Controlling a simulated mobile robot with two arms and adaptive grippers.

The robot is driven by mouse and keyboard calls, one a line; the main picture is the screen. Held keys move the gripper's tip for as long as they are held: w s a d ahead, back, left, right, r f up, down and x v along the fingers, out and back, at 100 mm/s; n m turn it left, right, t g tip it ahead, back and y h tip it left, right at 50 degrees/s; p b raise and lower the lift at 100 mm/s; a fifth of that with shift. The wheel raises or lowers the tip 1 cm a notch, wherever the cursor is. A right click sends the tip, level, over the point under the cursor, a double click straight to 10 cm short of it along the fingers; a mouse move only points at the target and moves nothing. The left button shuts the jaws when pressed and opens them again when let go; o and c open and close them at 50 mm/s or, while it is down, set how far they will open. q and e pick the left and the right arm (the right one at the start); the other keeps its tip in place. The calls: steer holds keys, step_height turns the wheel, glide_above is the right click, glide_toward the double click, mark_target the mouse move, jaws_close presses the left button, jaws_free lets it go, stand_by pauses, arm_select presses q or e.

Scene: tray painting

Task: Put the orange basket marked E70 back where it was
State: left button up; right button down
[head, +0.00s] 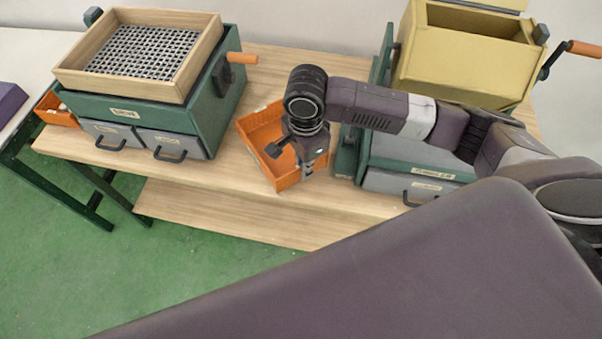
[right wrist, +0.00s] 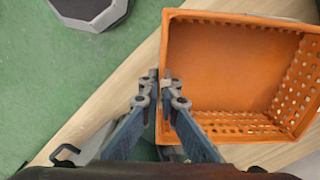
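An orange basket (head: 262,132) with perforated walls stands on the wooden table between the two green machines, turned at an angle, close to the front edge. It looks empty in the right wrist view (right wrist: 230,65). A small pale label shows on its far rim, too small to read. My right gripper (head: 305,165) is at the basket's near right wall. In the right wrist view my right gripper (right wrist: 163,82) has one finger outside and one inside that wall, closed together on the rim. My left gripper is out of view.
A green machine with a sieve tray (head: 140,18) stands left; one with a yellow hopper (head: 455,70) stands right. Both have grey drawers. Another orange basket (head: 55,112) sits at the table's far left. A lower shelf (head: 220,212) runs below. A strip of tabletop left of the basket is clear.

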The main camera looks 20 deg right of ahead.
steer(key=shift+f, duration=2.05)
steer(key=c, duration=2.2)
jaws_free()
steer(key=shift+f, duration=0.15)
steer(key=shift+o, duration=0.2)
step_height(320, 180, up, 12)
steer(key=shift+s+a, duration=0.1)
